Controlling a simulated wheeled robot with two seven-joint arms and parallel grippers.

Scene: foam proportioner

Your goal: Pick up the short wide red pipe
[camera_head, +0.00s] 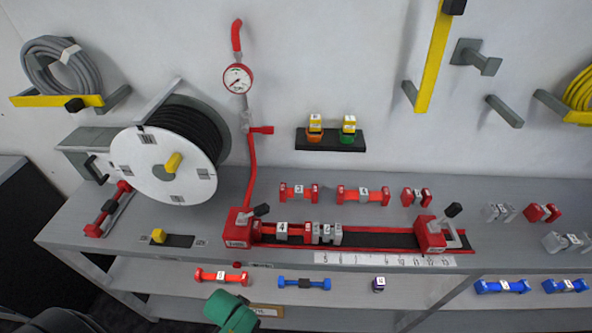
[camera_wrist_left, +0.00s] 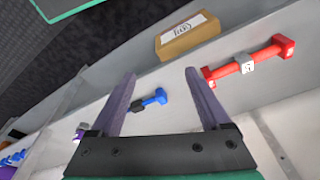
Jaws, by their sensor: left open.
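Several red pipes lie on the grey bench. The shortest, with wide ends, is a short red pipe (camera_head: 416,196) at the back of the bench, right of two longer red pipes (camera_head: 299,192) (camera_head: 363,194). Another short red pipe (camera_head: 543,212) lies farther right. A red pipe with a grey middle (camera_head: 221,276) lies on the lower shelf and also shows in the left wrist view (camera_wrist_left: 247,63). My left gripper (camera_wrist_left: 160,73) is open and empty, over the lower shelf. In the head view only its green part shows at the bottom. My right gripper is not in view.
A red clamp rig (camera_head: 436,236) holding pipes runs along the bench front. A hose reel (camera_head: 165,165) stands at left. Blue pipes (camera_head: 304,283) (camera_head: 502,287) and a cardboard box (camera_head: 265,310) are on the lower shelf. The bench edge lies above my left gripper's area.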

